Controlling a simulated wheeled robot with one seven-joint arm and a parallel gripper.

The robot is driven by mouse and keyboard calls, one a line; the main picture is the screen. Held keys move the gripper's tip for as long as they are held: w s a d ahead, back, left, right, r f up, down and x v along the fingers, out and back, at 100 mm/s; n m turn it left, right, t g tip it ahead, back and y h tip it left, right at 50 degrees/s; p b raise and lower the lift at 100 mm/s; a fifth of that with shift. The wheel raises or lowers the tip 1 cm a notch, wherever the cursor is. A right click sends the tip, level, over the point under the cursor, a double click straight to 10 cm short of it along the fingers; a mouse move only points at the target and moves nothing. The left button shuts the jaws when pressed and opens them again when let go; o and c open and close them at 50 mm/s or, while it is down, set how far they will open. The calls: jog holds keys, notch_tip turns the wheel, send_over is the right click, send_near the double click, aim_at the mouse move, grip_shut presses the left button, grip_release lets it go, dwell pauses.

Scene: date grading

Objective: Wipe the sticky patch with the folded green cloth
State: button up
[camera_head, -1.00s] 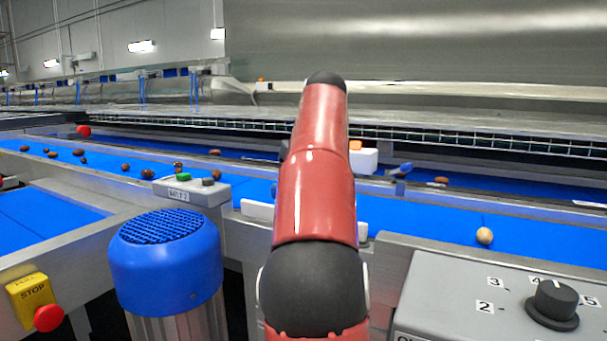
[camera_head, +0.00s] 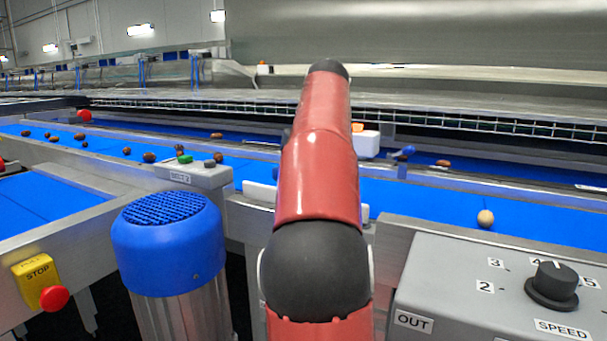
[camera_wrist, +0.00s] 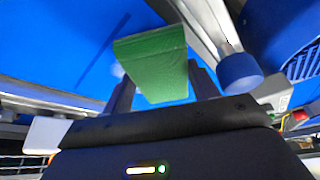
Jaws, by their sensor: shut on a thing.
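The folded green cloth (camera_wrist: 155,60) is a thick block between the two dark fingers of my gripper (camera_wrist: 163,88) in the wrist view. My gripper is shut on it, and the cloth's far end reaches past the fingers over a blue belt surface (camera_wrist: 50,40). I cannot tell whether the cloth touches the belt. A faint pale spot (camera_wrist: 117,70) shows beside the cloth's left edge; I cannot tell whether it is the sticky patch. In the head view my red arm hides the gripper and cloth.
A blue-capped motor (camera_head: 168,250) stands left of my arm, with a yellow stop box (camera_head: 36,280) further left. A grey control box (camera_head: 460,290) with a black knob (camera_head: 553,285) is at right. Several brown dates and one pale date (camera_head: 485,218) lie on the long blue belt (camera_head: 425,200).

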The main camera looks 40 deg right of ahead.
jog(key=shift+f+b, duration=0.55)
jog(key=shift+f, duration=0.25)
jog(key=shift+d, duration=0.1)
jog(key=shift+w+d+r+p, duration=0.15)
jog(key=shift+d+p, duration=0.15)
jog(key=shift+p, duration=0.2)
jog(key=shift+w+d+f, duration=0.1)
jog(key=shift+w+d, duration=0.5)
jog(key=shift+d, duration=0.95)
jog(key=shift+w+d+f, duration=0.15)
jog(key=shift+w+d, duration=0.5)
jog(key=shift+d, duration=0.85)
jog(key=shift+w+d+f, duration=0.1)
jog(key=shift+w+d, duration=0.5)
jog(key=shift+d, duration=0.95)
jog(key=shift+a, duration=0.1)
